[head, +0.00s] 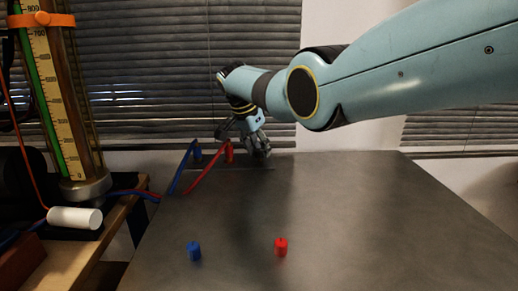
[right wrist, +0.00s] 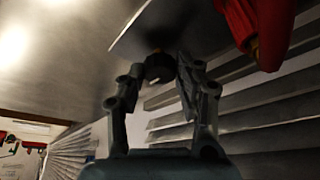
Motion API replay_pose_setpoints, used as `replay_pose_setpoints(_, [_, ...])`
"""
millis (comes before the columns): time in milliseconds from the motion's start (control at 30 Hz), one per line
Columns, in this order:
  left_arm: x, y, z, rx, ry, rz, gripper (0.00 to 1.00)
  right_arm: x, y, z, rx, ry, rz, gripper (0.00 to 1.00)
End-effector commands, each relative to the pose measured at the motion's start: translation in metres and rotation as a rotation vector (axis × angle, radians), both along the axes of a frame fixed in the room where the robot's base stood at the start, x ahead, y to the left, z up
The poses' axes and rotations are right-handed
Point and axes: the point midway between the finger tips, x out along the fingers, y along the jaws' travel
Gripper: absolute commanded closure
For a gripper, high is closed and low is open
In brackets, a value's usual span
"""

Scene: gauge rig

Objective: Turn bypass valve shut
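My right gripper (head: 245,145) is at the back of the grey table, right of the blue and red hose ends. In the right wrist view its two fingers (right wrist: 160,72) are spread apart. A dark knob (right wrist: 158,69), apparently the bypass valve, shows between the fingertips. Small gaps seem to remain at its sides, and contact is not clear. In the head view the gripper hides the knob. My left gripper is not in view.
A blue hose (head: 181,168) and a red hose (head: 208,170) rise beside the gripper. A blue cap (head: 194,252) and a red cap (head: 281,247) stand on the table (head: 380,220). A gauge column (head: 58,95) and white cylinder (head: 75,218) are left. The table's right side is clear.

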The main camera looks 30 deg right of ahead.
Motion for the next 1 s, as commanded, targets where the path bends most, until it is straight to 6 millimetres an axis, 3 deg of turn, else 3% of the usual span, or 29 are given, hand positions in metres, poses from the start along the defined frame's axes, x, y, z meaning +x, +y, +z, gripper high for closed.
replay_pose_setpoints(33, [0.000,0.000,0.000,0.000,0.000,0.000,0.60,0.000,0.000,0.000,0.000,-0.001,0.000,0.58])
replay_pose_setpoints(133, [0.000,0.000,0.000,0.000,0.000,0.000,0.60,0.000,0.000,0.000,0.000,-0.001,0.000,0.45])
replay_pose_setpoints(567, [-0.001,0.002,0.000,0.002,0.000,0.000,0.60,0.000,0.004,0.010,-0.001,-0.002,0.002,0.45])
replay_pose_setpoints(1000, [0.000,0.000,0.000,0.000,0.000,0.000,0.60,-0.007,0.037,0.091,0.001,-0.003,0.002,0.45])
